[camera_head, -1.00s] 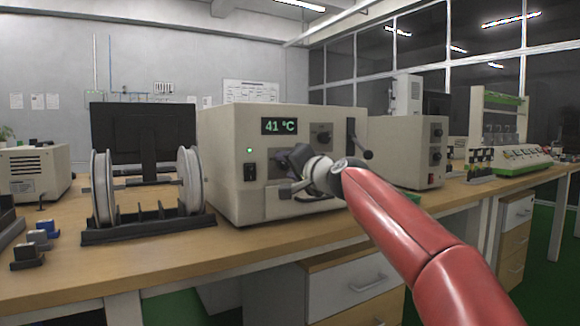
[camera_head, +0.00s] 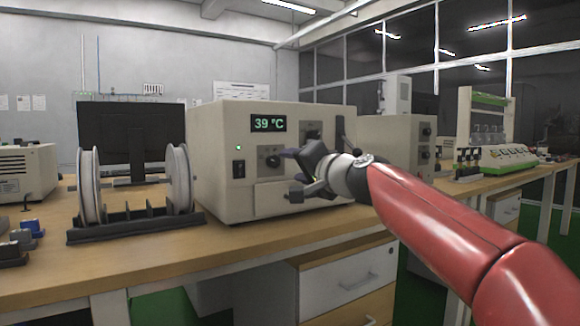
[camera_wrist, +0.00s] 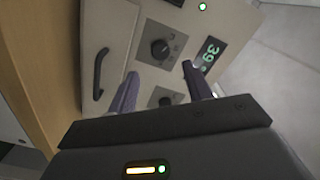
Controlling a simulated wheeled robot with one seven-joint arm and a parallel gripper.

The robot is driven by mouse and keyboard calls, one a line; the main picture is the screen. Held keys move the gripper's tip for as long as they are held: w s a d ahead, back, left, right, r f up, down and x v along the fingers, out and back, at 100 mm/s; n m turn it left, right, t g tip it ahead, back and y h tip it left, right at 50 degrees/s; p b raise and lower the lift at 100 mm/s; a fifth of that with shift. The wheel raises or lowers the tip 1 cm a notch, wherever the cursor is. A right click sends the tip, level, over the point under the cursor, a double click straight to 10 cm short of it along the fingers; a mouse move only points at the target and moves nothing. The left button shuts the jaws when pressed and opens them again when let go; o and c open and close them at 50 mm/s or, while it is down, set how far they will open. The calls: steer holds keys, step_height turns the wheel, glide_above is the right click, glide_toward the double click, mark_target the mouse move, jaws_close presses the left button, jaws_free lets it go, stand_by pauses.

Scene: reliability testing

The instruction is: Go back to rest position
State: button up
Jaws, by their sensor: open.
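My gripper (camera_head: 292,172) is at the end of my red arm, in front of the beige oven-like instrument (camera_head: 222,150) on the bench. The gripper is open. In the wrist view its two dark fingers (camera_wrist: 160,85) stand apart with nothing between them. Beyond them is the instrument's front panel (camera_wrist: 118,30), with a knob (camera_wrist: 160,49), another knob low between the fingers, a dark handle (camera_wrist: 99,73) and a green display (camera_wrist: 210,54). In the head view the display (camera_head: 268,123) reads 39 °C, and a green light glows on the panel.
A rack with white reels (camera_head: 88,187) stands left of the instrument, before a dark monitor (camera_head: 130,130). Another beige box (camera_head: 400,140) stands to the right, behind my arm. Drawers (camera_head: 348,280) are under the bench. The bench front (camera_head: 240,250) is clear.

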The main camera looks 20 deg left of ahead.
steer(key=shift+s+d, duration=0.15)
steer(key=s+d+f+n+g+h, duration=0.1)
steer(key=s+d+f+g+h, duration=0.9)
steer(key=s+d+f, duration=2.35)
step_height(320, 180, up, 11)
steer(key=t+h+p, duration=0.3)
steer(key=t+p, duration=0.1)
steer(key=p, duration=0.9)
steer(key=shift+w+d+f+h+p, duration=0.2)
steer(key=shift+w+h+p, duration=0.1)
steer(key=shift+w+h, duration=0.1)
